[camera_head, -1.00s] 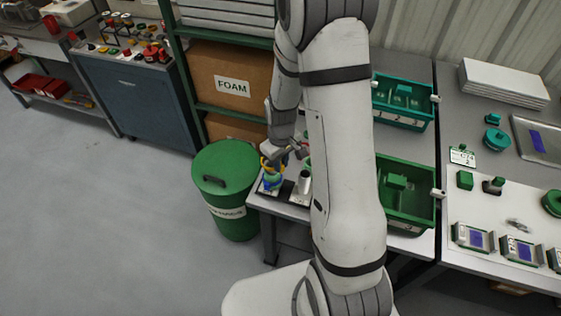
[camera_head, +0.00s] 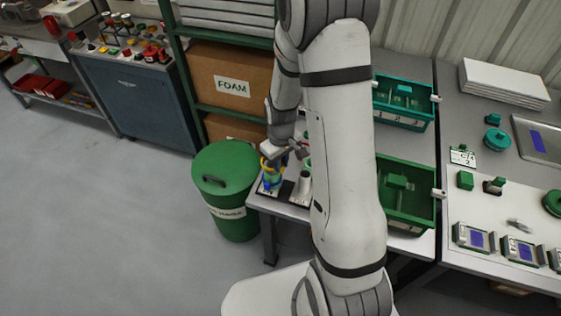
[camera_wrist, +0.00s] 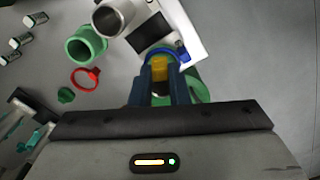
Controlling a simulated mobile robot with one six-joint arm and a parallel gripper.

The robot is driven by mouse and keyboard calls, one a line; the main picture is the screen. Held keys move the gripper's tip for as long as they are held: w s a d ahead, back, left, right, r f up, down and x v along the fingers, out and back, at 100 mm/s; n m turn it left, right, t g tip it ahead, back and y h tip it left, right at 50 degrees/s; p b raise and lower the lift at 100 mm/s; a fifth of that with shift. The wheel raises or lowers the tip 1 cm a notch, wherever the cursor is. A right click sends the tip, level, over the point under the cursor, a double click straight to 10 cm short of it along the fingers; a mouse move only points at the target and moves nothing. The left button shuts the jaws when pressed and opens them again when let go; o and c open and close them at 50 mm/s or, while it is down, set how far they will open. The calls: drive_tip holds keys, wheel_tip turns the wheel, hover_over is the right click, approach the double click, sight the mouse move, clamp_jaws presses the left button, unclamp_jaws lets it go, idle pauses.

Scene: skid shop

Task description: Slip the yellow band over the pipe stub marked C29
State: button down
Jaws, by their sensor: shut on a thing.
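The yellow band (camera_wrist: 161,67) is between my gripper's two dark fingers (camera_wrist: 166,72) in the wrist view; only part of it shows. In the head view the yellow band (camera_head: 265,164) is at my gripper (camera_head: 272,158), at the top of a small blue and green upright piece at the bench's left end. A blue ring (camera_wrist: 160,52) shows just beyond the fingertips, and a green body (camera_wrist: 194,86) lies below and beside them. Whether the band is around this stub or only above it I cannot tell. No C29 mark is readable.
A steel pipe (camera_wrist: 113,17), a green pipe piece (camera_wrist: 86,46) and a red ring (camera_wrist: 86,79) stand or lie close by in the wrist view. A green bin (camera_head: 228,177) stands left of the bench. Green trays (camera_head: 408,222) lie right of my arm.

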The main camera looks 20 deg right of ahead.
drive_tip(key=shift+f, duration=0.15)
drive_tip(key=shift+f+b, duration=0.35)
drive_tip(key=shift+b, duration=0.15)
drive_tip(key=shift+f, duration=0.1)
drive_tip(key=shift+f+b, duration=0.4)
drive_tip(key=shift+b, duration=0.15)
drive_tip(key=shift+f, duration=0.15)
idle(0.3)
drive_tip(key=shift+f+b, duration=0.35)
drive_tip(key=shift+b, duration=0.15)
drive_tip(key=shift+f+b, duration=0.85)
drive_tip(key=shift+b, duration=0.65)
idle(2.9)
drive_tip(key=shift+f, duration=0.2)
